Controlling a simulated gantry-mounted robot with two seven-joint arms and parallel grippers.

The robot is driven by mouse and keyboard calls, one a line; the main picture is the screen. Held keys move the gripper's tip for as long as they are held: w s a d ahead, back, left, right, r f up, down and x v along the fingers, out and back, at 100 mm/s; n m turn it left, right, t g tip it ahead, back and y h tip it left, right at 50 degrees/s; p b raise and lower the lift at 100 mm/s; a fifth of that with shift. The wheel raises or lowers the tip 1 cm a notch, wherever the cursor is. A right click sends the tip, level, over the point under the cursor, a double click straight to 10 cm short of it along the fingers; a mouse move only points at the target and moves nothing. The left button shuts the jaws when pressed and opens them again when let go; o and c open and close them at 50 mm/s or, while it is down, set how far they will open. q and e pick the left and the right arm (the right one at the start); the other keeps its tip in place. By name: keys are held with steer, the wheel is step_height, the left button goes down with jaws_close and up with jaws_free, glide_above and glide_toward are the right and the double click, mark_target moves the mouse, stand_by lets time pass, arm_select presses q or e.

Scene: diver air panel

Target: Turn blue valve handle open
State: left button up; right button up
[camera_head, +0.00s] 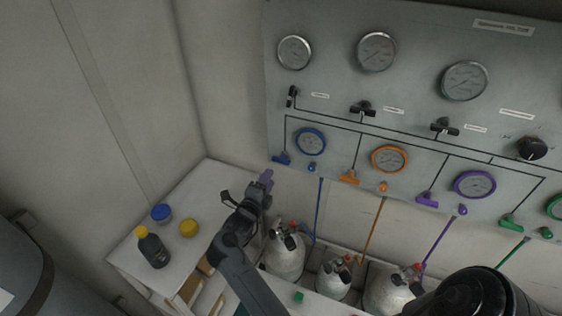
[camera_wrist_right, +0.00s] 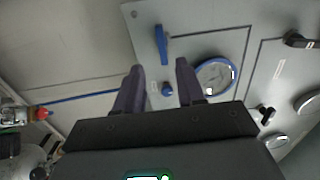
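The blue valve handle (camera_head: 282,158) is on the grey panel (camera_head: 330,100), at its lower left below the blue-rimmed gauge (camera_head: 311,141). In the right wrist view the blue handle (camera_wrist_right: 161,45) is a straight bar, just beyond the gap between the fingertips. My right gripper (camera_head: 266,177) is below and left of the handle in the head view. Its two fingers (camera_wrist_right: 159,70) are apart with nothing held between them, and no contact with the handle shows. My left gripper is not in view.
A small blue knob (camera_head: 312,167) sits beside the handle. An orange handle (camera_head: 349,177) and a purple handle (camera_head: 427,200) are farther right. Gas cylinders (camera_head: 284,256) stand below the panel. A white counter (camera_head: 190,205) at left holds a dark bottle (camera_head: 153,250) and small jars.

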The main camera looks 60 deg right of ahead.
mark_target(280, 162)
steer(key=d, duration=0.3)
steer(key=w+d+p, duration=0.1)
steer(key=d, duration=0.6)
steer(key=shift+w+d+r, duration=0.1)
steer(key=shift+w+d, duration=0.1)
steer(key=shift+d, duration=0.1)
steer(key=shift+c, duration=0.2)
jaws_close()
